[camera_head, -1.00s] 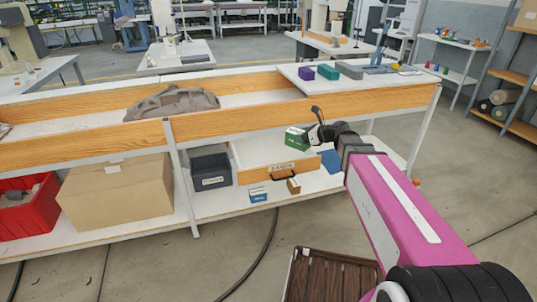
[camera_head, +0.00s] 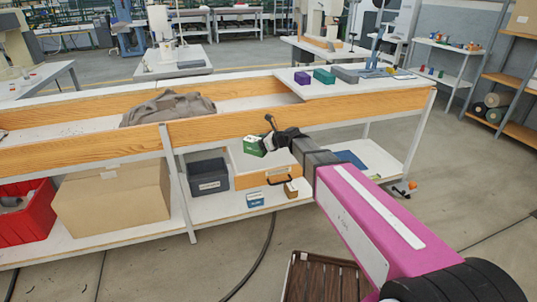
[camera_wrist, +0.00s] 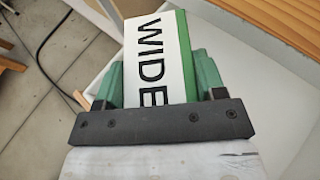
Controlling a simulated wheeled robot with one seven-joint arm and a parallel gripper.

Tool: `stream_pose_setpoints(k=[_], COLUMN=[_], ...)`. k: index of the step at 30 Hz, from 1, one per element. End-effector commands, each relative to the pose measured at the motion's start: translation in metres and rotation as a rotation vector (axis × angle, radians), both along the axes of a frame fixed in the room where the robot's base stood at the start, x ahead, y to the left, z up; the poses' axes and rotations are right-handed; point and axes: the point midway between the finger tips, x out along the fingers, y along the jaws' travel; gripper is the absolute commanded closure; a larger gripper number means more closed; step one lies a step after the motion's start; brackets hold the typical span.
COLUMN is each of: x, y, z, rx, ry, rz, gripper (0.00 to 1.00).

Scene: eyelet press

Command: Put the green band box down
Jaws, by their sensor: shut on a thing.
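The green band box (camera_head: 254,147) is held up near the left part of the drawer in the head view. In the wrist view, the green band box (camera_wrist: 155,48) shows a white face with the word WIDE and a green strip down its right side. My gripper (camera_head: 270,139) is shut on it. In the wrist view, the fingers of my gripper (camera_wrist: 160,78) press on its two sides. The wooden-fronted drawer (camera_head: 252,179) stands pulled out under the bench. I cannot tell whether the box touches anything below.
A dark bin (camera_head: 208,182) is left of the drawer. A small blue-and-white box (camera_head: 255,198) and a brown box (camera_head: 291,189) stand in front of it on the lower shelf (camera_head: 222,210). A cardboard box (camera_head: 115,198) and a red bin (camera_head: 30,222) are farther left.

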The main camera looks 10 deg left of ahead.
Motion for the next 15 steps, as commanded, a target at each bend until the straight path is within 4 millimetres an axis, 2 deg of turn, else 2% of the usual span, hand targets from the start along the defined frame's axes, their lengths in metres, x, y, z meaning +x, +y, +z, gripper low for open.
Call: stream_pose_setpoints(k=[1, 9, 15], x=[0.014, 0.059, 0.073], y=[-0.003, -0.025, -0.033], z=[-0.008, -0.038, -0.048], rx=[-0.001, 0.0, 0.0], ry=[0.002, 0.001, 0.0], rz=[-0.002, -0.002, 0.0], gripper=[0.64, 0.64, 0.64])
